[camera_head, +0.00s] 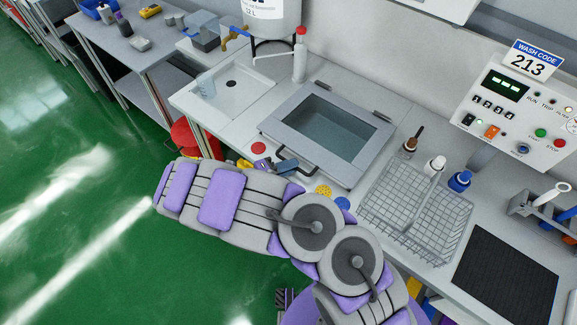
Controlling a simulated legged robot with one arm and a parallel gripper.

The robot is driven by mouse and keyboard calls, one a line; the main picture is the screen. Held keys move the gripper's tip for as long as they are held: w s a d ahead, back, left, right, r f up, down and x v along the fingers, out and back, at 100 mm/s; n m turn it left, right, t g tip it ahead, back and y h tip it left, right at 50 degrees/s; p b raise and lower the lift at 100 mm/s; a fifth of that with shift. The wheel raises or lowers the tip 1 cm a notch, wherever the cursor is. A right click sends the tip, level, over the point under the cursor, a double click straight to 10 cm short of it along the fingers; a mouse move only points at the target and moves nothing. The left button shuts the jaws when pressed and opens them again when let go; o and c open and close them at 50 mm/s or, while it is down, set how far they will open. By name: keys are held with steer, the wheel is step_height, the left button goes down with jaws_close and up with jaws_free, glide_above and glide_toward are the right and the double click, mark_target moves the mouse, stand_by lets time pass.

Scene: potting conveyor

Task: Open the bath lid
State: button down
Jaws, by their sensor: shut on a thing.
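The bath lid (365,157) is a grey rectangular frame with a glass window on the counter's wash bath. It looks lying flat, and bluish water shows through the glass. Its dark bar handle (307,167) runs along the front left edge. My gripper (287,166) is at this front edge, shut on the handle. My own forearm hides part of the gripper, so the exact grip on the bar is hard to see.
A sink (226,92) and a red-capped bottle (300,58) stand left and behind. A control panel (515,110) is at the back right. Green floor is open at left.

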steer(key=shift+s+f, duration=0.1)
steer(key=shift+r+y+p, duration=0.3)
steer(key=shift+r+p, duration=0.35)
steer(key=shift+r, duration=0.3)
steer(key=w+d+r+n+g+y+p, duration=0.1)
steer(key=w+d+r+g+y+p, duration=0.15)
steer(key=r+p, duration=0.55)
steer(key=w+d+r+n+g+y+p, duration=0.1)
steer(key=w+r+g+y+p, duration=0.15)
steer(key=r+p, duration=0.65)
steer(key=w+d+r+g+y+p, duration=0.1)
steer(key=w+d+r+p, duration=0.8)
steer(key=w+r, duration=0.4)
steer(key=shift+d+r+n+g+y, duration=0.3)
steer(key=shift+d+r+g, duration=0.1)
steer(key=shift+d+r, duration=0.25)
